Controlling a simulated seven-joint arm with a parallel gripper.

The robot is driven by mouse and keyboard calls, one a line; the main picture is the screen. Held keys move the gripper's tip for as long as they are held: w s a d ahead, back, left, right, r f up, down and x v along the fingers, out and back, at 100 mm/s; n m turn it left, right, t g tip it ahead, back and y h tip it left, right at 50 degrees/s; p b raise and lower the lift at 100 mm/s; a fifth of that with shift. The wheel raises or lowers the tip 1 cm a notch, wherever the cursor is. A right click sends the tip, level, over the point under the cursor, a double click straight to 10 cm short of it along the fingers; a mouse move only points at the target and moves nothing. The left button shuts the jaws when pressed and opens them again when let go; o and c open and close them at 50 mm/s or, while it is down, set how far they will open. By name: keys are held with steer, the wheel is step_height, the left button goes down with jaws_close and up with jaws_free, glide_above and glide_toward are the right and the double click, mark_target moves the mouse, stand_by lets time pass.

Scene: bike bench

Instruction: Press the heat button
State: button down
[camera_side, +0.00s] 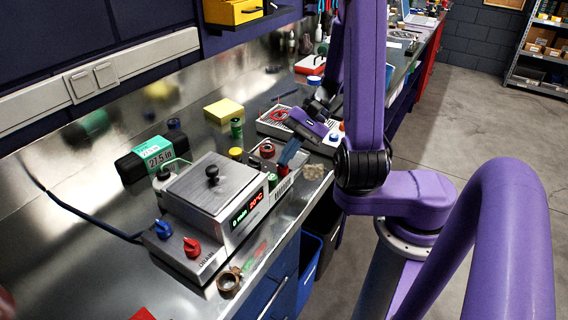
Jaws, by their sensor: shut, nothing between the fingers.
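A grey metal bath unit (210,190) with a flat lid and black lid knob stands on the steel bench. Its front display (246,209) reads 0 min and 20°C. A blue knob (163,229) and a red knob (192,247) sit on its lower left panel. No button marked heat is legible at this size. My gripper (306,126), purple and tilted, is over the bench to the right of and behind the unit, clear of both knobs. It is shut and empty; its fingertips are small and hard to make out.
A black and green box (152,158) stands behind the unit. A small tray with coloured caps (268,158) is at its right, and a yellow block (223,111) lies farther back. A copper-coloured ring (229,281) lies near the front edge. A cable runs left.

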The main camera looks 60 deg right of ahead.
steer(key=shift+f, duration=0.45)
steer(key=shift+r, duration=3.45)
